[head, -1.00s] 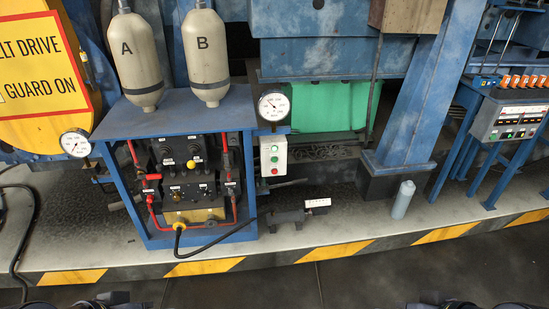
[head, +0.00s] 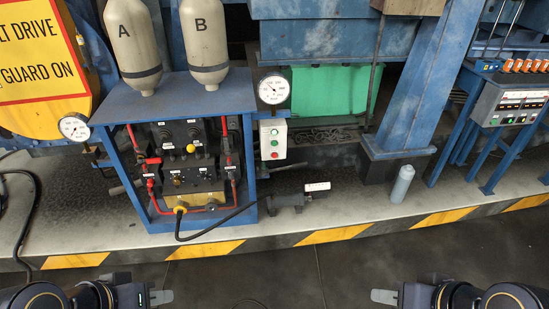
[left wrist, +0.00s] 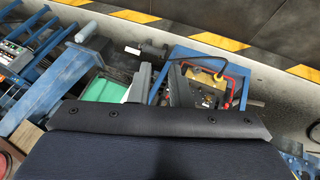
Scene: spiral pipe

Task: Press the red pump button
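A small pale control box (head: 273,140) is fixed to the right side of the blue pump stand. My left gripper (head: 160,297) is low at the left front, well short of the box and apart from everything. In the left wrist view, its two fingers (left wrist: 159,72) stand apart with nothing between them. The box cannot be made out there. My right gripper (head: 384,296) is low at the right front, touching nothing; its finger gap cannot be made out.
The blue stand (head: 180,85) holds tanks A and B, with a gauge (head: 273,89) above the box. A dark pipe fitting (head: 290,201) and a grey bottle (head: 402,184) stand on the striped ledge (head: 335,234). The floor before it is clear.

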